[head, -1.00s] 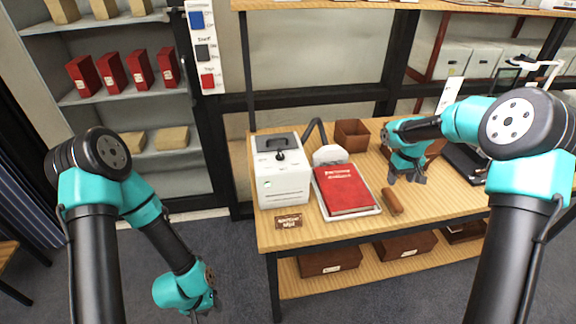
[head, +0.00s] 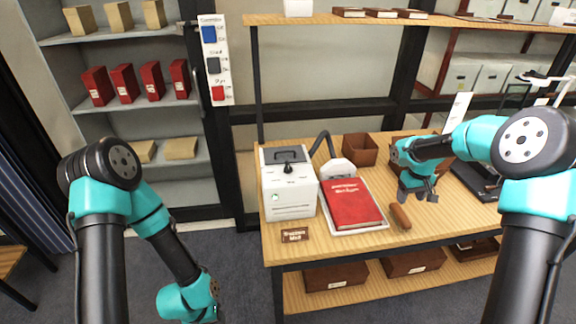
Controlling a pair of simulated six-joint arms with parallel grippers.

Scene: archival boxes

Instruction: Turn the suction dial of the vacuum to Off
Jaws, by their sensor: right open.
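The vacuum (head: 289,190) is a white box at the left end of the wooden table, with a dark handle and a small black dial (head: 288,169) on its top. The dial is too small to read its setting. A dark hose runs from behind it to a white nozzle (head: 337,169). My right gripper (head: 418,198) hangs open and empty above the table, to the right of the red book and well apart from the vacuum. My left arm hangs low at the left, in front of the table; its gripper (head: 212,314) is at the bottom edge and its fingers are not clear.
A red book (head: 353,203) lies on a white tray (head: 374,227) beside the vacuum. A brown brush-like object (head: 400,216) lies near my right gripper. A brown box (head: 360,149) stands behind. A small sign (head: 294,234) is at the front edge. An upper shelf (head: 330,20) spans the back.

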